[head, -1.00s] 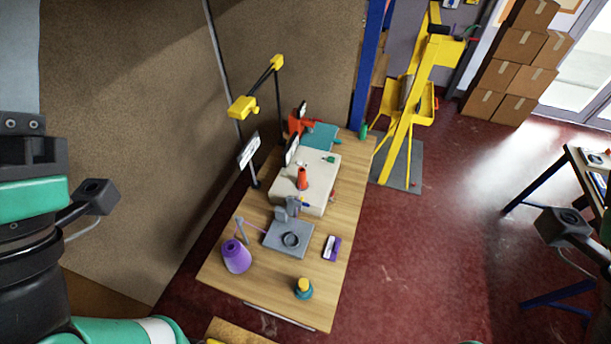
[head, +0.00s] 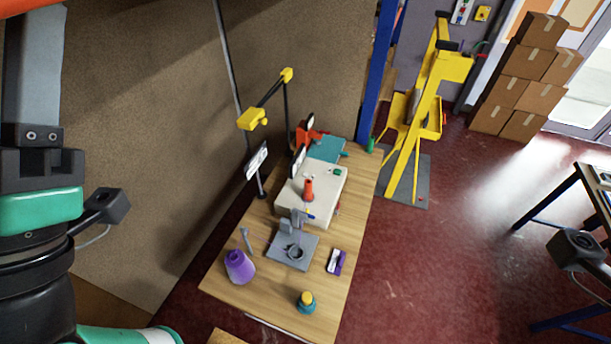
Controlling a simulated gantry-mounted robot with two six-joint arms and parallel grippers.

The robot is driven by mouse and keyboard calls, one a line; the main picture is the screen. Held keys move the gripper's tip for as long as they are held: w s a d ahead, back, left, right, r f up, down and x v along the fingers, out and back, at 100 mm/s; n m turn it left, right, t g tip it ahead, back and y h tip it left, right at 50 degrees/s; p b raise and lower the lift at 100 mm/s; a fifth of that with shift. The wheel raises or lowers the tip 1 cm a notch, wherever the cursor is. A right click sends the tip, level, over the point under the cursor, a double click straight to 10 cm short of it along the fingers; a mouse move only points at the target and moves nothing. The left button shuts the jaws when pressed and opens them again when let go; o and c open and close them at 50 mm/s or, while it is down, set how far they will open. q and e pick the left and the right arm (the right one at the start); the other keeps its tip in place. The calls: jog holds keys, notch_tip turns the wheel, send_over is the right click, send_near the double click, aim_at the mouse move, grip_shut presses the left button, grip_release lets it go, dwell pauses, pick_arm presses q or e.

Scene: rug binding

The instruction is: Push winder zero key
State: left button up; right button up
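I cannot tell for certain which item is the winder, and no zero key can be made out at this distance. A tall yellow machine (head: 428,105) with side trays stands on a grey floor plate at the back. On the wooden bench are a grey plate device (head: 292,250) with a dark ring and a small purple-and-white item (head: 336,262). Parts of my arms show at the left and right edges. Neither gripper's fingers are in the picture.
The wooden bench (head: 229,283) also holds a purple cone (head: 239,266), a teal-and-yellow pot (head: 306,302) and a pale block (head: 327,190) with an orange cone. Stacked cartons (head: 508,90) and a dark table (head: 560,200) are at right. Red floor (head: 455,260) between them is clear.

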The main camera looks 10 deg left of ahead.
pick_arm(q)
grip_shut()
dwell(1.5)
